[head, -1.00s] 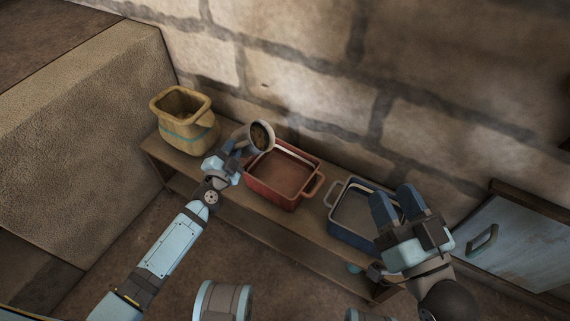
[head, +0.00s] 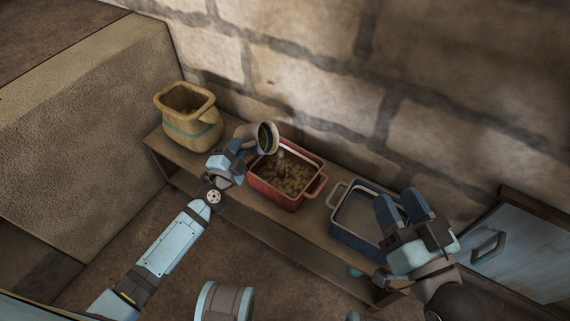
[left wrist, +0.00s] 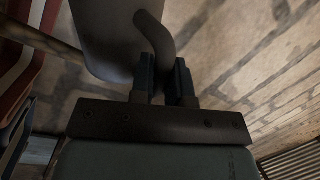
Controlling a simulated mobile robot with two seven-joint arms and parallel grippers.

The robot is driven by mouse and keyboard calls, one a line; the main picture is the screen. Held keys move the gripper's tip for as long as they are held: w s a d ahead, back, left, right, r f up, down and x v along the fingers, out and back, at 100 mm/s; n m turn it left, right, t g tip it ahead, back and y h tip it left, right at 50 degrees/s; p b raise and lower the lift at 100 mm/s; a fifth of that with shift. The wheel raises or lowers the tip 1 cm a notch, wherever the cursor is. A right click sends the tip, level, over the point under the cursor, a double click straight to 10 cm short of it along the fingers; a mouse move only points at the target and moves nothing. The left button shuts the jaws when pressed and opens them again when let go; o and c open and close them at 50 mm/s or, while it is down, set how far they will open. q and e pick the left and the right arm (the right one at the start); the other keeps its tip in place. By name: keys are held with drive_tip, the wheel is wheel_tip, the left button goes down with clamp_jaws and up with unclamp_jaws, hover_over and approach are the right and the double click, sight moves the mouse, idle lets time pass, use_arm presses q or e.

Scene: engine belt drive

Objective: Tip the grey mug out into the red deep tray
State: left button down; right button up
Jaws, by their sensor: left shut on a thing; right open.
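The grey mug (head: 257,136) is tilted toward the right in the head view, its mouth over the red deep tray (head: 262,183). Brown lumps (head: 289,175) lie in the tray, and some show just below the mug's mouth. My left gripper (head: 238,151) is shut on the mug's handle. In the left wrist view the fingers (left wrist: 165,82) close around the handle of the mug (left wrist: 103,38). My right gripper (head: 400,208) is open and empty near the blue tray (head: 340,227).
A yellow pot (head: 190,125) with a teal band stands on the left of the wooden bench (head: 235,198), with brown contents inside. The stone wall (head: 310,60) rises close behind. A grey-blue panel with a handle (head: 500,245) stands at the right.

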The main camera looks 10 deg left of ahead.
use_arm(q)
drive_tip(key=shift+d+m, duration=0.15)
drive_tip(key=shift+m, duration=0.25)
use_arm(e)
drive_tip(key=shift+w+d+f, duration=0.1)
drive_tip(key=shift+d+f, duration=0.05)
drive_tip(key=shift+f, duration=0.4)
use_arm(q)
drive_tip(key=shift+d+f+b, duration=0.1)
drive_tip(key=shift+d+b, duration=0.1)
drive_tip(key=shift+b, duration=0.25)
use_arm(e)
drive_tip(key=shift+w+d+f+g, duration=0.1)
drive_tip(key=shift+w+g, duration=0.15)
drive_tip(key=shift+g, duration=0.05)
use_arm(q)
drive_tip(key=shift+s+d+f+m+b, duration=0.1)
drive_tip(key=shift+d+m+b, duration=0.25)
drive_tip(key=shift+m, duration=0.45)
use_arm(e)
drive_tip(key=shift+w+d+f+g, duration=0.2)
drive_tip(key=shift+f+g, duration=0.1)
drive_tip(key=shift+f, duration=0.4)
